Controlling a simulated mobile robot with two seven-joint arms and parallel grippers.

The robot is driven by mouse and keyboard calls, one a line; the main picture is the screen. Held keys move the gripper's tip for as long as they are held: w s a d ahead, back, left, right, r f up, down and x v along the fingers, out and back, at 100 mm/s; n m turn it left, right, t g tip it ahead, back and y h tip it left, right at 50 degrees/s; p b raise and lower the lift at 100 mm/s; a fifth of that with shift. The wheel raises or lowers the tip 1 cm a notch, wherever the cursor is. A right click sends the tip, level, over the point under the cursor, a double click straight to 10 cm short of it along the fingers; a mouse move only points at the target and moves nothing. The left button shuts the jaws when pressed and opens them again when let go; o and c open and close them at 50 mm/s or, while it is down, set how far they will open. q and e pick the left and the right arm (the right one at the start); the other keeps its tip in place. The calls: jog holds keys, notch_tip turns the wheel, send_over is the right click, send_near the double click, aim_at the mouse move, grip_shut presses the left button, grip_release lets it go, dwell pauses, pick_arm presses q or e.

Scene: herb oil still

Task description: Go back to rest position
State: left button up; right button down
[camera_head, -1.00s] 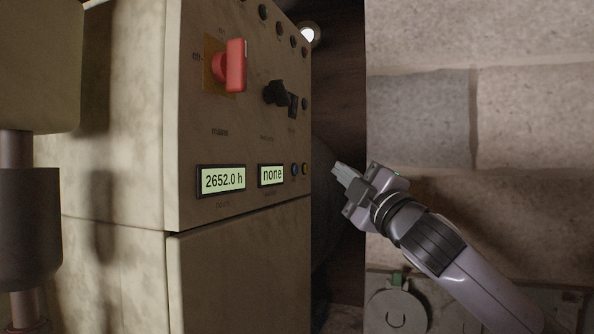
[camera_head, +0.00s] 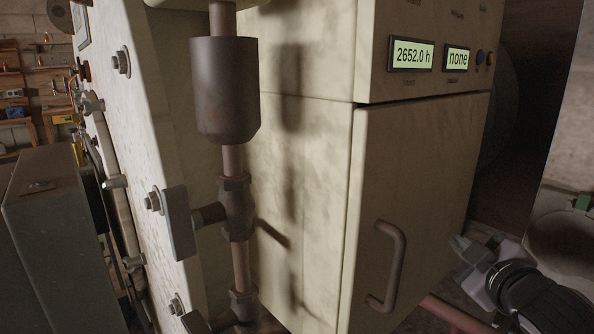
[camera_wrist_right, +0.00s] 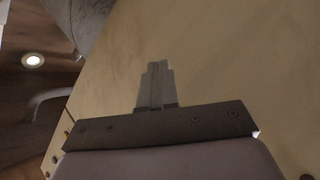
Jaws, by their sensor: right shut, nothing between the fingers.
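My right gripper (camera_head: 462,246) is at the lower right of the head view, beside the right edge of the cream cabinet (camera_head: 415,180). Its fingers are shut with nothing between them. In the right wrist view the shut fingers (camera_wrist_right: 156,82) point toward a plain cream surface (camera_wrist_right: 220,60); I cannot tell the gap to it. My left gripper is in neither view.
The cabinet door has a brown handle (camera_head: 390,265). A vertical pipe (camera_head: 235,190) with a dark cylinder (camera_head: 224,90) stands left of the cabinet. A grey-green box (camera_head: 50,230) is at lower left.

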jog(key=s+a+f+m+g, duration=0.2)
jog(key=s+f+m+g, duration=0.3)
jog(key=s+f, duration=0.95)
jog(key=s+a+f+m+g, duration=0.3)
jog(key=s+f+g, duration=0.4)
jog(key=s+f, duration=0.7)
jog(key=w+a+f+t+y+p, duration=0.2)
jog(key=w+t+p, duration=0.3)
jog(key=t, duration=0.1)
jog(key=shift+a+f+n+t, duration=0.2)
jog(key=shift+f+n+t, duration=0.1)
jog(key=shift+n, duration=0.1)
